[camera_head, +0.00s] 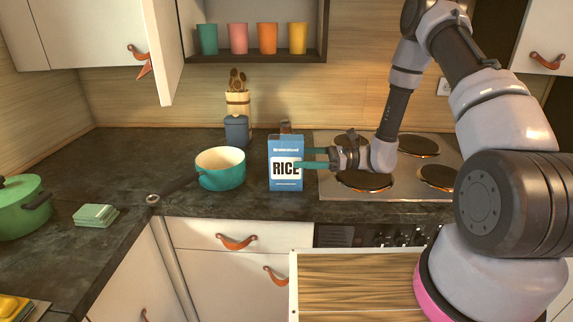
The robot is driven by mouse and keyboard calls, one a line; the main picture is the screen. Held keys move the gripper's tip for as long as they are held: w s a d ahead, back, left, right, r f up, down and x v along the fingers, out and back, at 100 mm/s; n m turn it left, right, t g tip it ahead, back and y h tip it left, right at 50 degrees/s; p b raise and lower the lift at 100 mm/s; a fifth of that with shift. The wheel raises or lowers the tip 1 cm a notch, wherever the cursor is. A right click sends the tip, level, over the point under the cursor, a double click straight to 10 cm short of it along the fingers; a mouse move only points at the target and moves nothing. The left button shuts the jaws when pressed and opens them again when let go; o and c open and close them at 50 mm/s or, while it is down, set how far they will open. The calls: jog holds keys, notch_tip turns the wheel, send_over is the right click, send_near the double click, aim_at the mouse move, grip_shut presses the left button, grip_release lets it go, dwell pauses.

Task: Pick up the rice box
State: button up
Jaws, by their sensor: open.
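The rice box (286,180) is blue with a white label reading RICE. It stands upright on the dark counter (120,160), just left of the stovetop. My gripper (314,158) is at the right side of the box, with its teal fingers pointing left toward it. The gripper is open. The lower finger overlaps the right edge of the box in the picture. The upper finger reaches close to that edge, and I cannot tell whether either finger touches the box.
A teal pan (220,168) stands close left of the box. A utensil holder (238,103) and a dark blue canister (236,130) stand behind. The stovetop (400,192) lies right, under my arm. A cabinet door (158,50) hangs open above, and a wooden-bottomed drawer (350,285) is open in front.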

aim_at(286, 156)
jog(key=a, duration=0.5)
jog(key=shift+r, duration=0.2)
grip_shut()
